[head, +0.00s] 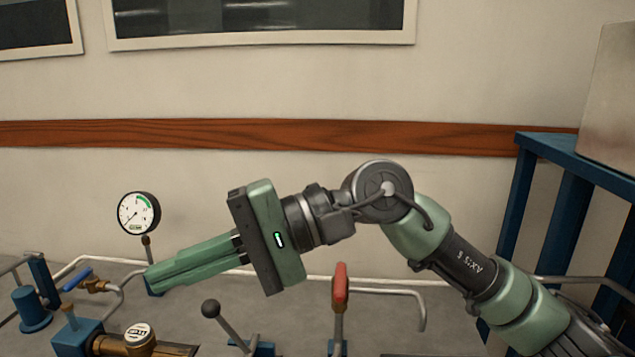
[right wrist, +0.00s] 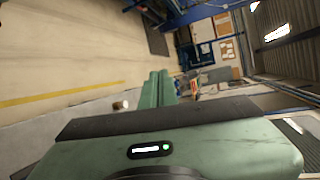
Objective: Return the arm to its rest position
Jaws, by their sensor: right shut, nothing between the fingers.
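My right arm comes in from the lower right in the head view and reaches left across the bench. Its green right gripper (head: 150,281) points left and slightly down, with its two fingers together and nothing between them. The fingers also show close together in the right wrist view (right wrist: 160,78). In the head view the fingertips are in front of the stem below the round pressure gauge (head: 138,213) and hide part of it. My left gripper is in neither view.
A black-knobbed lever (head: 211,309) and a red-handled lever (head: 340,287) stand below my right arm. A blue-handled valve (head: 78,279) and a brass fitting (head: 139,338) are at the left. A blue frame (head: 575,158) stands at the right. The space above the arm is clear.

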